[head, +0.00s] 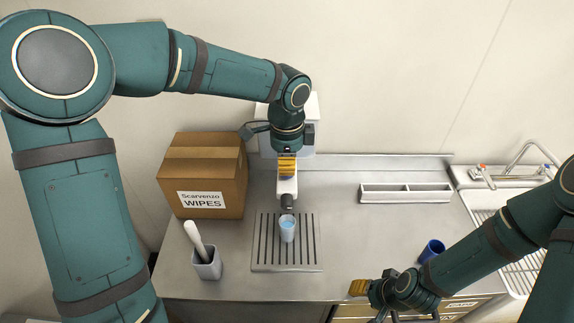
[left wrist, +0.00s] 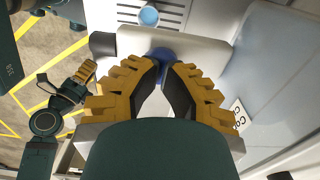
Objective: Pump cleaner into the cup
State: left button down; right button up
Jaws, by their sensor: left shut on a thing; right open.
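A white dispenser (head: 287,186) stands at the back of the steel counter, with a dark nozzle pointing down. A pale blue cup (head: 288,231) stands upright on the slatted drip tray (head: 260,264), under or just in front of the nozzle. It also shows in the left wrist view (left wrist: 149,15). My left gripper (head: 287,168) is over the dispenser, its yellow fingers shut on the blue pump knob (left wrist: 163,54), which they partly hide. I cannot tell how far the knob is pressed. My right gripper (head: 362,288) is open and empty near the counter's front edge.
A cardboard wipes box (head: 203,175) stands left of the dispenser. A grey holder (head: 207,265) with a white-handled tool is at front left. A dark blue cup (head: 431,250) is near my right forearm. A white divided tray (head: 405,193) and a sink (head: 497,215) lie right.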

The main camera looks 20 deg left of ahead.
pick_arm(q)
jog(key=shift+r+p, duration=1.8)
jog(key=shift+r, duration=0.6)
pick_arm(e)
jog(key=shift+r, duration=1.95)
pick_arm(q)
jog(key=shift+r, duration=0.1)
jog(key=shift+r+p, duration=1.7)
jog(key=shift+r, duration=1.2)
pick_arm(e)
jog(key=shift+r, duration=1.65)
